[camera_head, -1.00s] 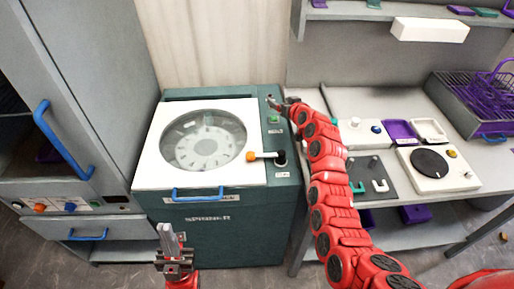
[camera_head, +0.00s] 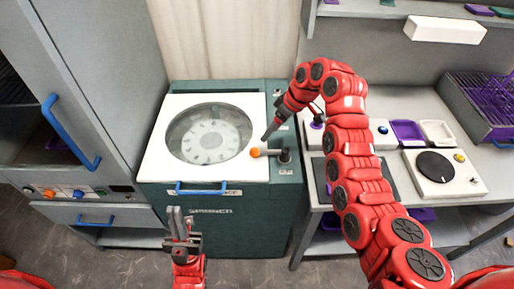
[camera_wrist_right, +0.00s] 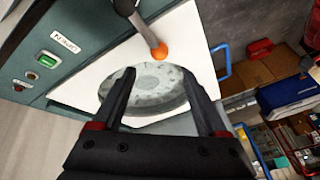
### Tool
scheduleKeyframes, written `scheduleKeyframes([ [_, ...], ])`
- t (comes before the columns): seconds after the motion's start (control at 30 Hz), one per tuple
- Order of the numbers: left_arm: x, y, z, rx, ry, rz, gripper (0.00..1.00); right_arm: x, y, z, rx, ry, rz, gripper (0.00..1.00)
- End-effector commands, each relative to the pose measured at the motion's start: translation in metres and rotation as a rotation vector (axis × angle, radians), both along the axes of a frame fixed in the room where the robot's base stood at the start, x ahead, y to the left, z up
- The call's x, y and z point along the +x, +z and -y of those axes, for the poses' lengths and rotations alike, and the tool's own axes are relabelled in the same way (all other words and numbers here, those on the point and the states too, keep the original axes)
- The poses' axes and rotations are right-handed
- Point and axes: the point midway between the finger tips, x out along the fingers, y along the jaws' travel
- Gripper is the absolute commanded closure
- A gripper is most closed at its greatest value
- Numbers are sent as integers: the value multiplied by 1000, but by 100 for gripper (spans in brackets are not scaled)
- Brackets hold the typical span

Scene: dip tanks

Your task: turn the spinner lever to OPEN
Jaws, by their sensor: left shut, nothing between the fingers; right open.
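The spinner (camera_head: 215,190) is a dark green cabinet with a white lid and a round window. Its lever (camera_head: 270,152) is a metal bar with an orange knob (camera_head: 255,152), pointing left over the lid from a dark pivot. In the right wrist view the orange knob (camera_wrist_right: 159,52) and lever bar (camera_wrist_right: 135,25) show beyond the fingertips. My right gripper (camera_head: 267,136) is open and empty, above the lid's right edge near the lever; it also shows in the right wrist view (camera_wrist_right: 158,75). My left gripper (camera_head: 175,212) is shut and empty, in front of the spinner.
A blue lid handle (camera_head: 202,188) runs along the lid's front edge. A green button (camera_wrist_right: 47,61) sits on the spinner's panel. A grey cabinet with a blue handle (camera_head: 70,135) stands left. A bench with a turntable unit (camera_head: 445,170) stands right.

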Motion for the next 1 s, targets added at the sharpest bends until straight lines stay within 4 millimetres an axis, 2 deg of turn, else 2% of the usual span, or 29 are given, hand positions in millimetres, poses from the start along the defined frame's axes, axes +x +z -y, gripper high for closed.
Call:
scheduleKeyframes([
  [0.03,0,-5,0,0,0,0,100,1,-10,-6,1,2,1,24],
  [0.2,0,-12,0,0,0,0,100,1,-33,-16,-2,2,0,24],
  [0.4,0,10,0,0,0,0,100,4,-70,-34,-1,0,-6,24],
  [0.53,0,15,0,0,0,0,100,6,-89,-42,-1,0,-4,24],
  [0.73,0,18,0,0,0,0,100,8,-102,-47,0,-2,2,24],
  [1.0,0,18,0,0,0,0,100,9,-105,-48,0,-3,4,24],
])
